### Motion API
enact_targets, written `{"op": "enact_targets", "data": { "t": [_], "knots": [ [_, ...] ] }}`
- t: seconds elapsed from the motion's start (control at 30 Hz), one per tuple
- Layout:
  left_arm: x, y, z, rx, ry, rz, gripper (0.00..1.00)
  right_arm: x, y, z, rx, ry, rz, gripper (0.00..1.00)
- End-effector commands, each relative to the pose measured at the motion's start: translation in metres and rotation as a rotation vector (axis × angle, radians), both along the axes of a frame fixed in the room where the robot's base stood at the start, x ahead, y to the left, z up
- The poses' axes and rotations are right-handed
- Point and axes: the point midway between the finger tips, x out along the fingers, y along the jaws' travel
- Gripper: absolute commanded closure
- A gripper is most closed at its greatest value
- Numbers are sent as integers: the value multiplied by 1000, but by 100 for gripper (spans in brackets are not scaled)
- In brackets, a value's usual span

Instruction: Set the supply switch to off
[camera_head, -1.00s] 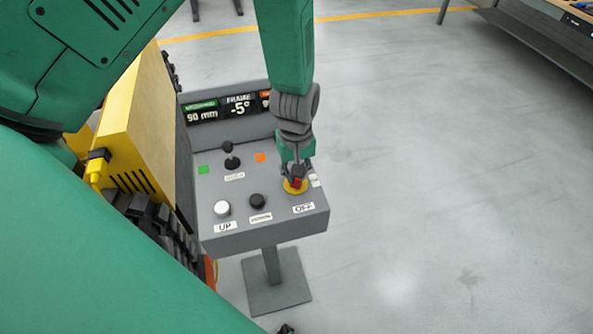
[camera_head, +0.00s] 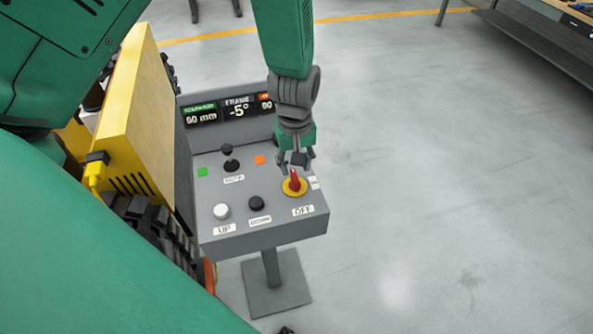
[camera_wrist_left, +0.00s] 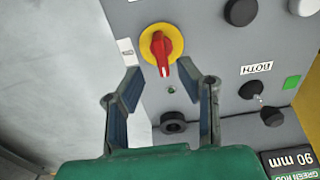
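The supply switch is a red rotary handle (camera_head: 294,181) on a round yellow plate (camera_head: 302,190), at the right front of the grey control panel (camera_head: 265,239). An OFF label (camera_head: 303,211) sits in front of it. In the left wrist view the red handle (camera_wrist_left: 163,55) points down the picture, toward the display side. My left gripper (camera_head: 296,161) hangs just above and behind the handle. Its fingers are spread, one either side of the handle's end in the wrist view (camera_wrist_left: 159,72), with nothing held. My right gripper is out of view.
The panel has a white UP button (camera_head: 221,210), a black button (camera_head: 256,202), a small joystick (camera_head: 231,163) and a display (camera_head: 237,109) reading 90 mm and -5°. A yellow tracked carrier (camera_head: 139,110) stands close on the left.

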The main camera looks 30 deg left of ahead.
Motion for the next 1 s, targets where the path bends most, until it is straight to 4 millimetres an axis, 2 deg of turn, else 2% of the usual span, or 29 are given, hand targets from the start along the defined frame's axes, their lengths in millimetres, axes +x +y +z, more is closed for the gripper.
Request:
{"op": "enact_targets", "data": {
  "t": [0.03,0.2,0.4,0.6,1.0],
  "knots": [
    [2,0,14,1,-6,-1,69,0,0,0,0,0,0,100],
    [3,0,49,1,-6,0,69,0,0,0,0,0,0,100],
    [3,0,76,2,-4,1,69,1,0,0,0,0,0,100],
    [3,0,83,1,-2,1,69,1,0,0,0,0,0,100],
    [3,0,83,1,-2,1,69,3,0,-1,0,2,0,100]
  ]
}}
